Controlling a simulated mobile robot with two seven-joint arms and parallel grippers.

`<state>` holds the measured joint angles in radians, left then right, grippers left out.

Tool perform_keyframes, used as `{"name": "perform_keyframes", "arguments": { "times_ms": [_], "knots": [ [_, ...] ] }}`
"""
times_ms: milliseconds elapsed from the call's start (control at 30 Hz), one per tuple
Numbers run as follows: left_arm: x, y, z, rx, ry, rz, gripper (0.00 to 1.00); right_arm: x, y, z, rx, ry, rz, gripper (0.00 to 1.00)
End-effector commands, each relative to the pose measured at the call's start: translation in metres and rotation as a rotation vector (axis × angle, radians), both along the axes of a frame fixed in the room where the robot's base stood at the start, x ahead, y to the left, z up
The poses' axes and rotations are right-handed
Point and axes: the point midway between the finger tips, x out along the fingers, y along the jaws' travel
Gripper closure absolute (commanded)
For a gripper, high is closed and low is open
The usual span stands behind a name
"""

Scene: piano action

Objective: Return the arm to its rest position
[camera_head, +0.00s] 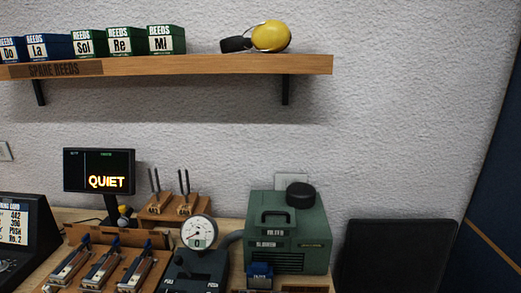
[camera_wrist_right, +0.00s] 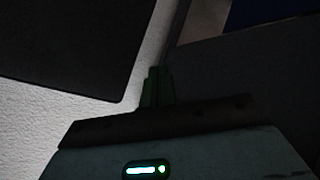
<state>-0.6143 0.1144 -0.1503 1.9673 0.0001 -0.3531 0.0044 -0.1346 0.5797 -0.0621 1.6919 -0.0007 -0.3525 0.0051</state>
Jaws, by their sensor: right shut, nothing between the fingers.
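My right gripper (camera_wrist_right: 158,74) shows only in the right wrist view. Its narrow dark green fingers are together and hold nothing. A dark flat panel and the pale wall lie beyond the fingers, and the gripper touches nothing that I can make out. That view is dim. Neither arm shows in the head view, and my left gripper is in neither view.
A workbench holds a green machine (camera_head: 288,235), a dial gauge (camera_head: 198,232), wooden racks and a black screen reading QUIET (camera_head: 99,171). A shelf (camera_head: 200,66) above carries reed boxes and yellow earmuffs (camera_head: 271,37). A black panel (camera_head: 395,258) stands at the right.

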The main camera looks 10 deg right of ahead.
Motion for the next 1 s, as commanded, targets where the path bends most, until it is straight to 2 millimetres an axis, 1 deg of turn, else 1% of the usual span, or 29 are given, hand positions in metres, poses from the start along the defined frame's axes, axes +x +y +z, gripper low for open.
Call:
{"name": "perform_keyframes", "arguments": {
  "times_ms": [33, 67, 100, 167, 200, 267, 300, 400, 500, 600, 667, 1000],
  "knots": [
    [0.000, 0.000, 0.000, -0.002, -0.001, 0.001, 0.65, -0.023, 0.026, -0.017, 0.053, 0.030, 0.002, 1.00],
    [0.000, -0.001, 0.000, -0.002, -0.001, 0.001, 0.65, -0.035, 0.039, -0.024, 0.080, 0.045, 0.003, 1.00],
    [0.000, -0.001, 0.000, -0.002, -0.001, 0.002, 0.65, -0.052, 0.058, -0.034, 0.119, 0.066, 0.001, 1.00],
    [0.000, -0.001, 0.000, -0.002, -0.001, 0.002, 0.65, -0.077, 0.086, -0.045, 0.177, 0.096, -0.002, 1.00],
    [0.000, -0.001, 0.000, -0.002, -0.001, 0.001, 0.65, -0.095, 0.104, -0.051, 0.216, 0.115, -0.009, 1.00],
    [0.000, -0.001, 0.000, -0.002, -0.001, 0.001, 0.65, -0.121, 0.130, -0.057, 0.276, 0.144, -0.022, 1.00],
    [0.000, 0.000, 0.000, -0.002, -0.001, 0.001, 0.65, -0.136, 0.147, -0.060, 0.315, 0.161, -0.032, 1.00],
    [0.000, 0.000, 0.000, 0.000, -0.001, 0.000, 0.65, -0.171, 0.182, -0.061, 0.398, 0.197, -0.062, 1.00],
    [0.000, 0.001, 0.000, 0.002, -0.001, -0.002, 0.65, -0.195, 0.206, -0.058, 0.460, 0.221, -0.092, 1.00],
    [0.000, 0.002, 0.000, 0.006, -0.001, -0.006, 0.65, -0.208, 0.220, -0.055, 0.494, 0.235, -0.110, 1.00],
    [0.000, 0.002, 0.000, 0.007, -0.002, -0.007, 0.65, -0.212, 0.223, -0.054, 0.502, 0.238, -0.116, 1.00],
    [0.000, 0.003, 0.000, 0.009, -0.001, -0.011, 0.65, -0.213, 0.224, -0.054, 0.505, 0.239, -0.117, 1.00]
  ]
}}
